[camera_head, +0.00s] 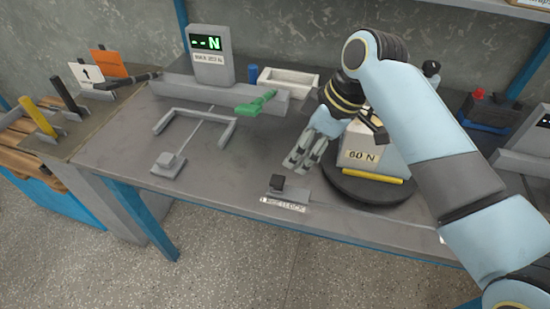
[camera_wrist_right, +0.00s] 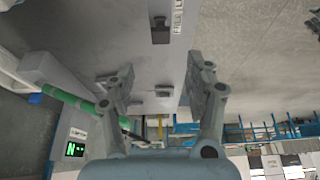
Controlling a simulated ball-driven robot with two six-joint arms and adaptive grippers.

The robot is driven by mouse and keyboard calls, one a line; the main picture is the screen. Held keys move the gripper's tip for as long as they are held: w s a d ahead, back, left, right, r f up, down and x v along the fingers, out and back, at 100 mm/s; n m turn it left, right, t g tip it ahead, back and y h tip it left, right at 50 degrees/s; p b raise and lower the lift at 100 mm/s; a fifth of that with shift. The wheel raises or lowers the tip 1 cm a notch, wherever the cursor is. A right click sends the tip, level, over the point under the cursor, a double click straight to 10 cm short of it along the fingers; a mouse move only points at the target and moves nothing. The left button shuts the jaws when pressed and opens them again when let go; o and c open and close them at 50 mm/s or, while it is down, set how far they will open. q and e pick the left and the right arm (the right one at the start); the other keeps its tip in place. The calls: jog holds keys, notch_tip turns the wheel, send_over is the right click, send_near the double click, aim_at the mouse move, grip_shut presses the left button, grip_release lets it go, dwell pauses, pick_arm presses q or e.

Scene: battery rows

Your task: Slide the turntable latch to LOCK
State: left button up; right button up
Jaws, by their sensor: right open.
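The turntable (camera_head: 365,192) is a dark round disc at the table's front right, carrying a pale box (camera_head: 368,152) marked 60 N. The latch (camera_head: 277,182) is a small black knob at the left part of a grey slide base, on the FREE side of the label (camera_head: 283,204). In the right wrist view the black knob (camera_wrist_right: 160,31) shows near the top, beside part of the label (camera_wrist_right: 178,17). My right gripper (camera_head: 299,158) is open and empty, above and behind the latch, apart from it. My left gripper is not in view.
A green handle (camera_head: 256,103) and a grey U-shaped frame (camera_head: 194,117) are behind and left. A display (camera_head: 211,55) and a white tray (camera_head: 287,79) stand at the back. A yellow bar (camera_head: 371,174) lies at the box's front. Table left of the latch is clear.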

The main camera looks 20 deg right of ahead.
aim_at(279, 180)
jog(key=x, duration=0.7)
jog(key=shift+a+f, duration=0.15)
jog(key=shift+b+x, duration=0.3)
jog(key=shift+x, duration=1.25)
jog(key=shift+c, duration=0.3)
jog(key=c, duration=0.4)
grip_shut()
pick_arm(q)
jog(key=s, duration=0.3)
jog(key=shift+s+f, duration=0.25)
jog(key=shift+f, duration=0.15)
